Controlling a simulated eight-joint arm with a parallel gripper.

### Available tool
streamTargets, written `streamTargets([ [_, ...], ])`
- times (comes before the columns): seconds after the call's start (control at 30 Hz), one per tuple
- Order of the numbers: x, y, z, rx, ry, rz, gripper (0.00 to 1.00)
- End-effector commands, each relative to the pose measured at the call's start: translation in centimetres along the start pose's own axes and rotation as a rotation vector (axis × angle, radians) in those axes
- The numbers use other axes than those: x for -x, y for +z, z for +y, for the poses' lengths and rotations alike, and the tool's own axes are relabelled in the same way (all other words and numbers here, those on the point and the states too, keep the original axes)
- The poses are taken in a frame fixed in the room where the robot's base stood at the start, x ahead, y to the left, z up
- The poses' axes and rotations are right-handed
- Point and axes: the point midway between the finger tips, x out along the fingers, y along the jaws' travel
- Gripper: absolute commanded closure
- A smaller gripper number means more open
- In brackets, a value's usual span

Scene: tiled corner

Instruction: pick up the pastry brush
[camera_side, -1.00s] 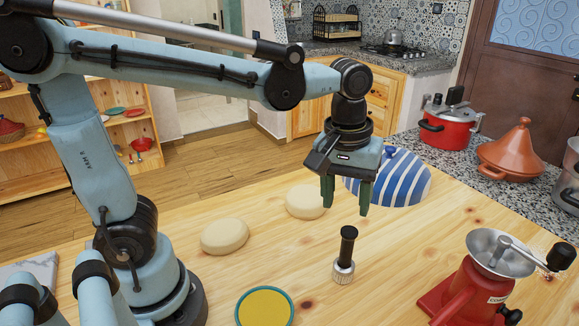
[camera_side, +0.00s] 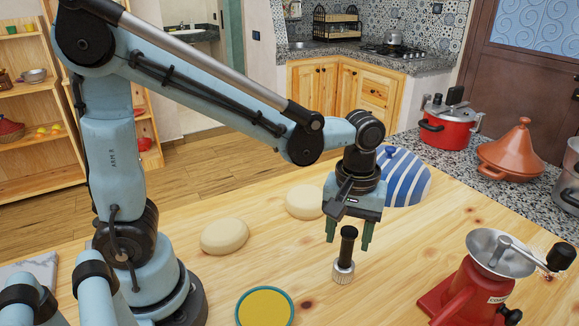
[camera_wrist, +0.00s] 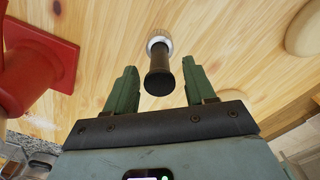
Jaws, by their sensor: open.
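The pastry brush (camera_side: 344,270) stands upright on the wooden table, with a black handle on top and a pale metal and bristle end at the bottom. The wrist view shows my gripper (camera_wrist: 157,76) empty, with gaps on both sides of the handle.
A red grinder (camera_side: 470,285) stands to the right. Two round dough pieces (camera_side: 224,237) (camera_side: 305,201) lie to the left. A yellow dish with a green rim (camera_side: 265,307) is in front. A blue-striped dome (camera_side: 405,180) stands behind my gripper. The table around the brush is clear.

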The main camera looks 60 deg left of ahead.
Motion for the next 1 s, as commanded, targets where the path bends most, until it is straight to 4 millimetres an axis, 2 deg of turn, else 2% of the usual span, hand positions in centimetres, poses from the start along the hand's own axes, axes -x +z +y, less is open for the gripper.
streamTargets([
  [0.4,-4.4,-0.1,0.1,-0.001,0.002,0.000,0.46],
  [0.73,-4.8,0.0,0.1,-0.002,0.003,0.000,0.46],
  [1.0,-4.7,0.0,0.1,-0.002,0.003,0.000,0.87],
])
